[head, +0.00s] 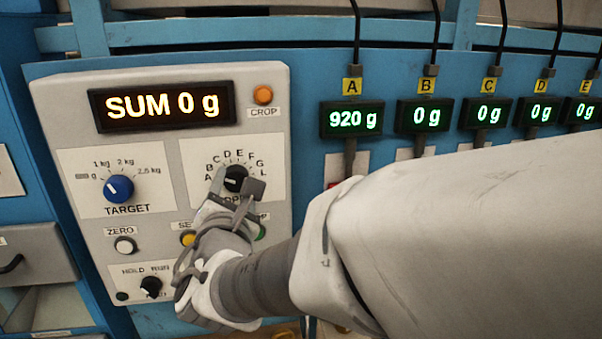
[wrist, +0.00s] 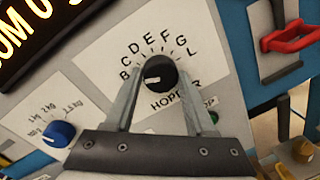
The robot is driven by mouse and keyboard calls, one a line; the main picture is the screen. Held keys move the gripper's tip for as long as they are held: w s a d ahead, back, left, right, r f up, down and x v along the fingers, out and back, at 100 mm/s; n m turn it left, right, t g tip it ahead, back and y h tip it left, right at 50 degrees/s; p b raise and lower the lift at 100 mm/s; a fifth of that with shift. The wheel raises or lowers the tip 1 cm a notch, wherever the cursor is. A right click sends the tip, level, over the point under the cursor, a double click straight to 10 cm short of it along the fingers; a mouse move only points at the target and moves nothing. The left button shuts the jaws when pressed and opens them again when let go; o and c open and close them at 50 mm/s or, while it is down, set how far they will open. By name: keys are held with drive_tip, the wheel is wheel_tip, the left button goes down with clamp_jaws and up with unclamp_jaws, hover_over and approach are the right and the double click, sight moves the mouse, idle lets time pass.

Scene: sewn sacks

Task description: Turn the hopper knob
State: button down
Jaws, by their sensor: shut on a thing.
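The black hopper knob (head: 236,178) is on the grey control panel, inside an arc of letters from A to L. It also shows in the wrist view (wrist: 159,72). Its white mark points left, close to A in the head view; in the wrist view the A is hidden behind a finger. My gripper (head: 238,184) is shut on the knob, one finger on each side, as the wrist view also shows (wrist: 158,78). The fingers and wrist hide part of the HOPPER label and the lower panel.
The display (head: 162,106) reads SUM 0 g. The blue target knob (head: 119,188) is to the left, the orange crop button (head: 263,95) above. Zero (head: 125,245) and yellow (head: 188,239) buttons sit below. Display A (head: 352,118) reads 920 g; the others read 0 g.

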drive_tip(key=n+b, duration=0.1)
drive_tip(key=n, duration=0.1)
drive_tip(key=shift+d+f+n+b, duration=0.1)
drive_tip(key=shift+f+n+b, duration=0.1)
drive_tip(key=shift+n+b, duration=0.15)
drive_tip(key=shift+r+n+b, duration=0.15)
drive_tip(key=shift+n+b, duration=0.25)
drive_tip(key=shift+n, duration=0.65)
drive_tip(key=shift+c, duration=1.2)
unclamp_jaws()
drive_tip(key=s+d+b, duration=0.2)
drive_tip(key=s, duration=1.5)
drive_tip(key=shift+s+d+f, duration=0.15)
drive_tip(key=shift+d+f, duration=0.1)
drive_tip(key=shift+f, duration=0.1)
